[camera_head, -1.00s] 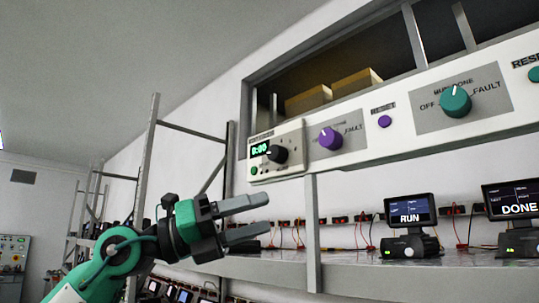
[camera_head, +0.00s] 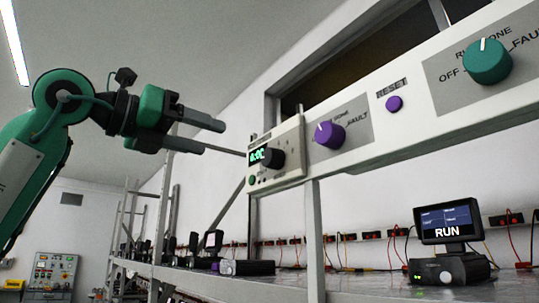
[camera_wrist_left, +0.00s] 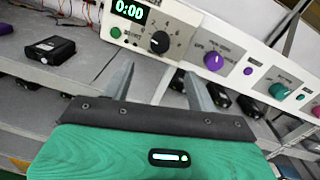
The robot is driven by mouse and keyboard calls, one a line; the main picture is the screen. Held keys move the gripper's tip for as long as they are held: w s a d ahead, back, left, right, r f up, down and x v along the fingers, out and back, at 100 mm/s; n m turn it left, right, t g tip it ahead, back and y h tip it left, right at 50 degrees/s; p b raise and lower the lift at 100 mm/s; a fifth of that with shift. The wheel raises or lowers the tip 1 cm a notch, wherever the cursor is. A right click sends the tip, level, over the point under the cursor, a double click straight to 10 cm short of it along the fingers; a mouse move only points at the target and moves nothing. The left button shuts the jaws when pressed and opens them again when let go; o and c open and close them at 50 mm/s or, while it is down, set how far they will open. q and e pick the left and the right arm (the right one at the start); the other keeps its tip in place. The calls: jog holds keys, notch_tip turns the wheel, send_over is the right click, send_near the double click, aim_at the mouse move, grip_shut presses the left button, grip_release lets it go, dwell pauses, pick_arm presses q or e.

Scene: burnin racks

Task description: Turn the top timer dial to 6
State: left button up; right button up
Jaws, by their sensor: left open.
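The timer panel (camera_head: 290,168) is a cream box at the left end of the long white rail. Its black dial (camera_head: 271,158) sits right of a green display reading 0:00, with a green button below. In the left wrist view the black timer dial (camera_wrist_left: 160,42) has a white pointer mark and numbers around it. My left gripper (camera_head: 217,137) is open and empty, left of the panel and apart from the dial. In the wrist view its two fingers (camera_wrist_left: 158,85) point toward the panel, with the dial beyond and between them. My right gripper is not in view.
Right of the timer are a purple knob (camera_head: 330,134), a purple reset button (camera_head: 394,103) and a teal knob (camera_head: 487,62). A shelf (camera_head: 370,284) below holds a RUN monitor (camera_head: 447,221) and a black box (camera_head: 247,267). Free space lies left of the panel.

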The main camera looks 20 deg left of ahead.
aim_at(266, 155)
pick_arm(q)
jog(key=p+x, duration=0.3)
jog(key=x, duration=0.8)
jog(key=shift+w+d+p, duration=0.15)
jog(key=shift+d+p, duration=0.1)
jog(key=shift+p, duration=0.05)
jog(key=shift+w+d, duration=0.2)
jog(key=shift+w, duration=0.1)
jog(key=shift+w+d+f, duration=0.1)
jog(key=shift+w+d, duration=0.05)
jog(key=shift+w, duration=0.1)
jog(key=shift+w+d, duration=0.1)
jog(key=shift+c, duration=0.7)
jog(key=c, duration=0.7)
jog(key=shift+c, duration=0.7)
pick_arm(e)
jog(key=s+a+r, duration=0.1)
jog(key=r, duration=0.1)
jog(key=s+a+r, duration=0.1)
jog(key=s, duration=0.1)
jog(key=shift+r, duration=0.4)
